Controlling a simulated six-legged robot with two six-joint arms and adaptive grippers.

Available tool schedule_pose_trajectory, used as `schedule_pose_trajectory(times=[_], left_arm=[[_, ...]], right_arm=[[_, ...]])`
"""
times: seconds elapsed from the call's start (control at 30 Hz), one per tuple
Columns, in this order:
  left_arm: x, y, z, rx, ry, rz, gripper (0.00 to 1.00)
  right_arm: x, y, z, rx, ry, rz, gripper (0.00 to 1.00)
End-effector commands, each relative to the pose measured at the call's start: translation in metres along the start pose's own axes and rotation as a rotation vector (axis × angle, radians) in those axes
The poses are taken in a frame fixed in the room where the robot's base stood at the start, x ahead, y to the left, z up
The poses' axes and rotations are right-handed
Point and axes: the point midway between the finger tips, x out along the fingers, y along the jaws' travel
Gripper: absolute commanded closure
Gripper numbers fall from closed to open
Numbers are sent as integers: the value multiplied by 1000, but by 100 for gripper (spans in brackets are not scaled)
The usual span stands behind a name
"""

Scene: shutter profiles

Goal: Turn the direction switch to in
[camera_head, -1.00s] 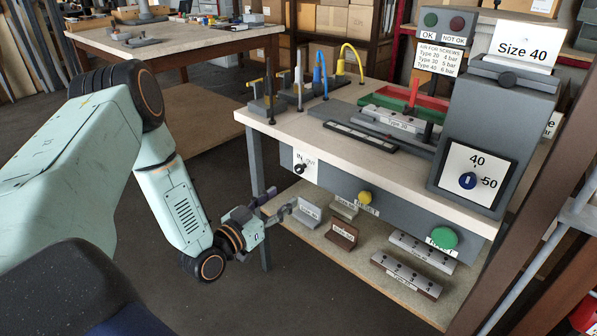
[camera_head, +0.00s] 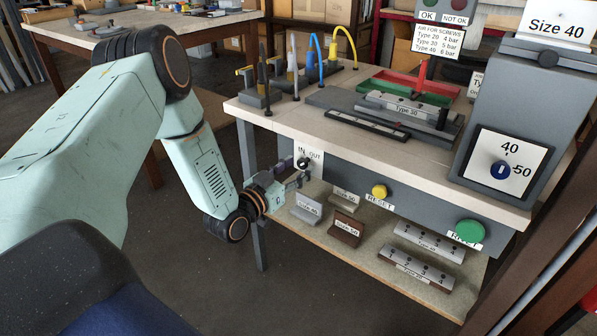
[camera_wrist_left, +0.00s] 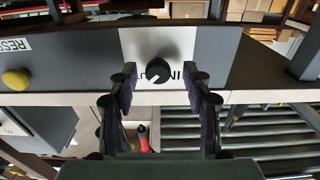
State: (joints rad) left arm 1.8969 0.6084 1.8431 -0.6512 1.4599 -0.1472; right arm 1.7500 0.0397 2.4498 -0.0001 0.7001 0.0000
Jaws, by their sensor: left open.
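The direction switch is a black round knob (camera_head: 303,163) on a white plate marked IN and OUT, on the bench's front panel at the left. In the left wrist view the knob (camera_wrist_left: 155,73) sits on its white plate (camera_wrist_left: 182,40) between the fingertips in the picture, with the lettering partly hidden. A light mark shows on the knob; which word it points to is too small to tell. My left gripper (camera_head: 300,181) is open and empty, just below and in front of the switch; it also shows in the left wrist view (camera_wrist_left: 162,84). My right gripper is out of view.
A yellow RESET button (camera_head: 379,191) and a green button (camera_head: 469,231) are on the same panel. The bench top (camera_head: 300,122) overhangs above. Labelled profile blocks (camera_head: 347,229) lie on the lower shelf. A bench leg (camera_head: 259,245) stands below my gripper.

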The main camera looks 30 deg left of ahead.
Motion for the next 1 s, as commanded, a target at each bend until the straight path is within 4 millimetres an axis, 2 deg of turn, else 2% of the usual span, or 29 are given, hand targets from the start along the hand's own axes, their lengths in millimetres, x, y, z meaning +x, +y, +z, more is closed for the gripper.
schedule_pose_trajectory(times=[0.13, 0.4, 1.0], left_arm=[[10, 3, 0, 1, 0, 1, 51], [12, 3, -1, 0, 0, 1, 51], [12, 1, 0, 0, -1, 3, 100]], right_arm=[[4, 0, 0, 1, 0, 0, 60], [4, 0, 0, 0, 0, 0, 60], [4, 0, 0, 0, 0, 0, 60]])
